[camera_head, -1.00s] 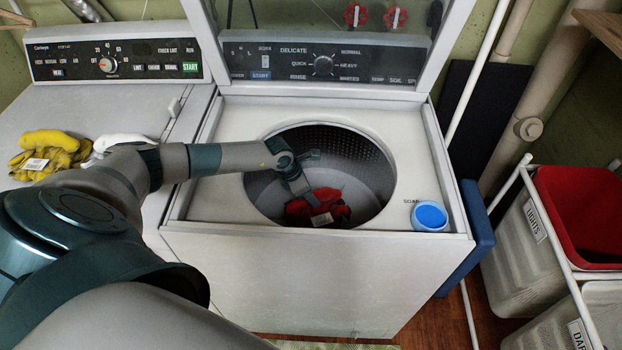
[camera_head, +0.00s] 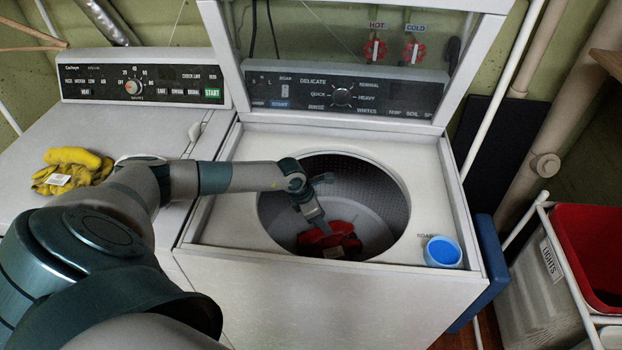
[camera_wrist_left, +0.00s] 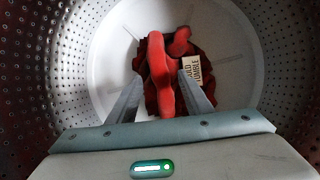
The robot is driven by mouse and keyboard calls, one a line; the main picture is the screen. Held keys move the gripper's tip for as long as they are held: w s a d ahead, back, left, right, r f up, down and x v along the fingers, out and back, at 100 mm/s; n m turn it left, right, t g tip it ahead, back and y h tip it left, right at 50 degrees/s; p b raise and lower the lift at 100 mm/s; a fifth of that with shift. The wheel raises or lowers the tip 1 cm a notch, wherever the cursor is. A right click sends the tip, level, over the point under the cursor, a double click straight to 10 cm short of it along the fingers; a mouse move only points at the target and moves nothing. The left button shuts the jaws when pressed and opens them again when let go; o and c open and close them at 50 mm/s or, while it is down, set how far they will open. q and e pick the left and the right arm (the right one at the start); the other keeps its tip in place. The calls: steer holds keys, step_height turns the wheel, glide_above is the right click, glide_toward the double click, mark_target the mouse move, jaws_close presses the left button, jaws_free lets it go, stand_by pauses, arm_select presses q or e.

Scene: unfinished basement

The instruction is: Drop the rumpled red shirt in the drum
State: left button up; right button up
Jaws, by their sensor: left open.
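The rumpled red shirt (camera_head: 340,240) is inside the washer drum (camera_head: 385,200), low in the opening near its front side. In the left wrist view the shirt (camera_wrist_left: 160,62) lies bunched against the pale drum bottom (camera_wrist_left: 105,65), with a white printed label showing. My left gripper (camera_head: 319,228) reaches down through the drum opening, just above the shirt. In the left wrist view its jaws (camera_wrist_left: 162,78) are apart, with red cloth seen between and beyond them. Whether the fingers still touch the cloth is unclear. My right gripper is in neither view.
The washer's lid (camera_head: 345,50) stands raised behind the opening. A blue cap or cup (camera_head: 443,252) sits at the opening's front right. Yellow gloves (camera_head: 72,170) lie on the machine at left. A hamper with a red liner (camera_head: 590,250) stands at right.

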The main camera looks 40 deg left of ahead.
arm_select(q)
steer(key=b+v, duration=0.2)
steer(key=v, duration=0.8)
steer(key=shift+r, duration=0.15)
stand_by(0.4)
